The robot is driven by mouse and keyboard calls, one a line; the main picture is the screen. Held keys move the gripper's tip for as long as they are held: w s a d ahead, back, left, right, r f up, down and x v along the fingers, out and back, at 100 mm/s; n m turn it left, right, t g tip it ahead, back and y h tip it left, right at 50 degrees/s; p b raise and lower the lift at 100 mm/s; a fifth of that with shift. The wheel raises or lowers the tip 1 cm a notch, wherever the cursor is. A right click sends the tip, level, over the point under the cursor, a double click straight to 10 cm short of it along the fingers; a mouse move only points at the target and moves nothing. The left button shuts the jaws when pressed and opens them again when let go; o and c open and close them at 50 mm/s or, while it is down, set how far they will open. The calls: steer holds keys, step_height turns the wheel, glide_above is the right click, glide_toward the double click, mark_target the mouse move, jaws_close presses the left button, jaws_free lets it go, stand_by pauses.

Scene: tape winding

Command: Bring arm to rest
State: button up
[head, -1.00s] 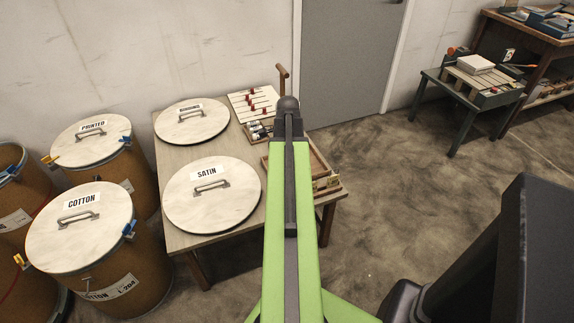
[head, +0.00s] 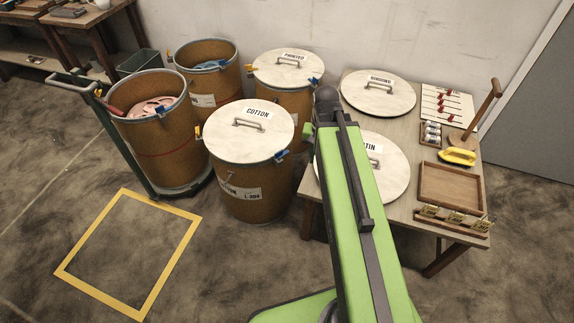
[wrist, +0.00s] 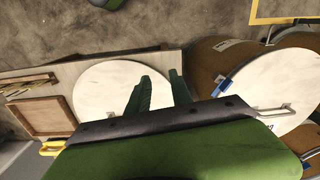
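My gripper (wrist: 160,77) shows in the wrist view as two dark green fingers with a gap between them. It is open, and nothing shows between the fingers. Beyond it lies the round white SATIN lid (wrist: 103,90) on the table. In the head view my green arm stretches forward and covers part of the SATIN lid (head: 392,175) and its label. My gripper itself is hidden there.
The table (head: 408,205) bears the binding lid (head: 378,103), an empty wooden tray (head: 440,188) and a yellow-handled tool (head: 457,156). The COTTON drum (head: 245,194) and other drums stand left. A yellow floor square (head: 92,292) lies on clear floor.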

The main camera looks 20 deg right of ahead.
steer(key=a+n, duration=0.6)
steer(key=a, duration=0.7)
step_height(320, 180, up, 12)
steer(key=p, duration=1.2)
steer(key=shift+d+r, duration=0.15)
steer(key=shift+r, duration=0.05)
steer(key=shift+o, duration=0.5)
steer(key=shift+f, duration=0.35)
